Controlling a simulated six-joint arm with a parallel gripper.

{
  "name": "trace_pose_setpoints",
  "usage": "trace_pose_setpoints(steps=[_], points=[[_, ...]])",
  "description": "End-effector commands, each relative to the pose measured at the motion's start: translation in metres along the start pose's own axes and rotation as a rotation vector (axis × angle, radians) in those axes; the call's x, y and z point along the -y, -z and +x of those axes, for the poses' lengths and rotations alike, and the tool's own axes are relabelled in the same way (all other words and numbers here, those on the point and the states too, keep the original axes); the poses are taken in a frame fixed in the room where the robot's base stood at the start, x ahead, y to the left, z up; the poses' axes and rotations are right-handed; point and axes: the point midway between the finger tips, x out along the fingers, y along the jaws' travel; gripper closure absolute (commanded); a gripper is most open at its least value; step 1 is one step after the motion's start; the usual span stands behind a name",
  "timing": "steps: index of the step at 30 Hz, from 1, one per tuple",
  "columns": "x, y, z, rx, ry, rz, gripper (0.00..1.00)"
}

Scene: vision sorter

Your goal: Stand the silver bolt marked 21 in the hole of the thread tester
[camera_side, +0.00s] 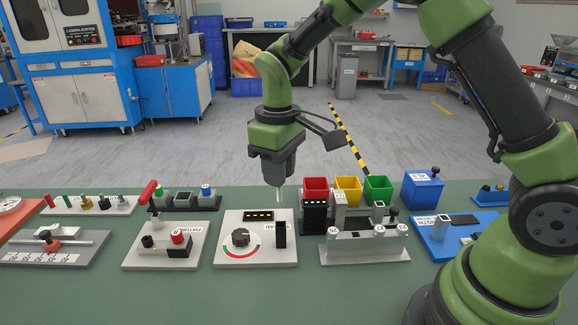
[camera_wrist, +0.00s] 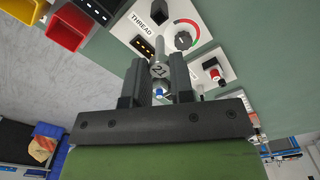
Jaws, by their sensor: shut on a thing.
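My gripper (camera_side: 279,180) points down above the back edge of the thread tester. In the wrist view my gripper (camera_wrist: 158,80) is shut on the silver bolt (camera_wrist: 158,71), whose head reads 21. The bolt's thin shank (camera_side: 280,194) hangs below the fingers in the side view, above the tester. The thread tester (camera_side: 228,252) is a pale box with a black dial, a red-green arc, a black display with yellow marks and a black upright block. It also shows in the wrist view (camera_wrist: 205,28), lettered THREAD. I cannot make out its hole; the bolt and fingers cover part of the tester.
A grey fixture with a red knob (camera_side: 137,257) stands left of the tester. A grey fixture with pale posts (camera_side: 339,255) stands close on the right. Red (camera_side: 315,183), yellow (camera_side: 348,183) and green (camera_side: 378,183) bins stand behind. The green table's front is clear.

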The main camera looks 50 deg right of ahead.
Motion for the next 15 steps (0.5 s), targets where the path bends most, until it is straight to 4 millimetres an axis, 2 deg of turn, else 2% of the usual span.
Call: trace_pose_setpoints(steps=[9, 15], points=[[0.0, -0.001, 0.032, 0.003, 0.002, 0.001, 0.97], [-0.001, -0.001, 0.043, 0.001, 0.0, 0.0, 0.97]])
